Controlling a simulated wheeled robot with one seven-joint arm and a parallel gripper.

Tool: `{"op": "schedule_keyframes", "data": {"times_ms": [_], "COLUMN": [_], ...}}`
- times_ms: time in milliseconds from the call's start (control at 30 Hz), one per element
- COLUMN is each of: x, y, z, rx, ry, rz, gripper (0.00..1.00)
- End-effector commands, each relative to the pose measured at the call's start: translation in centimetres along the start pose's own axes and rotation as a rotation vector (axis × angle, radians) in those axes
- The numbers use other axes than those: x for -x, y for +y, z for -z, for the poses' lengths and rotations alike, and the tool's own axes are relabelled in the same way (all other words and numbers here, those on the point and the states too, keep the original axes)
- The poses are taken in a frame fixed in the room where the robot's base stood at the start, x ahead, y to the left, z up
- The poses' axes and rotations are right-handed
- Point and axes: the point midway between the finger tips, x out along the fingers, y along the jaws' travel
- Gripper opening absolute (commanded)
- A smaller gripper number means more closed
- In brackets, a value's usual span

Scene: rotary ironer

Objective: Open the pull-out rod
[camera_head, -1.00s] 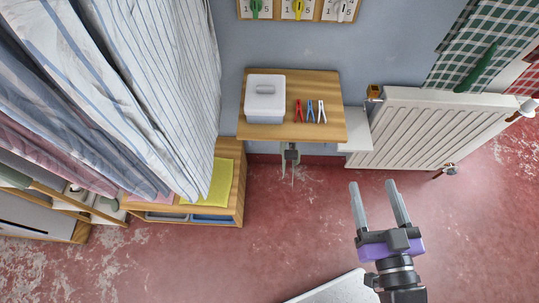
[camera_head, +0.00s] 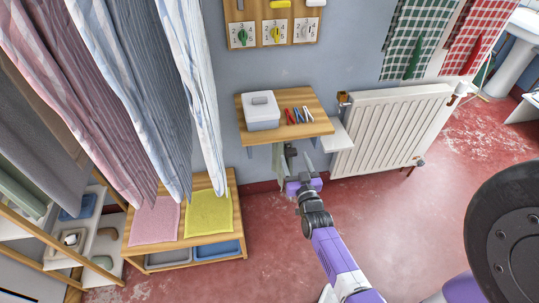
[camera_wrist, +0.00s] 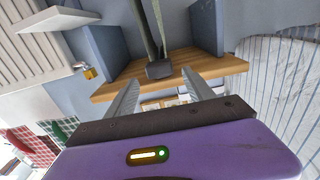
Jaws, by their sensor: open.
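The pull-out rod (camera_wrist: 152,32) runs under the wooden wall shelf (camera_wrist: 228,64). In the wrist view it shows as grey-green bars ending in a dark block (camera_wrist: 160,70). In the head view the dark block (camera_head: 290,151) shows just under the shelf's front edge, partly hidden by my gripper. My gripper (camera_head: 300,160) is open and empty below the shelf, pointing at the wall. In the wrist view my gripper's fingers (camera_wrist: 160,82) stand apart, one on each side of the block. I cannot tell whether either finger touches it.
A white lidded box (camera_head: 261,110) and coloured pegs (camera_head: 299,115) are on the shelf. A radiator (camera_head: 388,128) is to the right. Hanging striped cloths (camera_head: 140,80) and a low wooden bench (camera_head: 228,236) are to the left. Red floor lies open around the arm.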

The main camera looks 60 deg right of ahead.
Motion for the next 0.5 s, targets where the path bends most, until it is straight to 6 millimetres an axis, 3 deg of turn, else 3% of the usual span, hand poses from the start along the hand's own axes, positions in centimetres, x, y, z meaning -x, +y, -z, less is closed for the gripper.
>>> {"op": "schedule_keyframes", "data": {"times_ms": [233, 500], "x": [-1.0, -5.1], "y": [0.0, 0.1], "z": [0.2, 0.3], "rx": [0.010, 0.010], "ry": [0.009, 0.009], "rz": [-0.002, -0.002], "gripper": [0.62, 0.62]}}
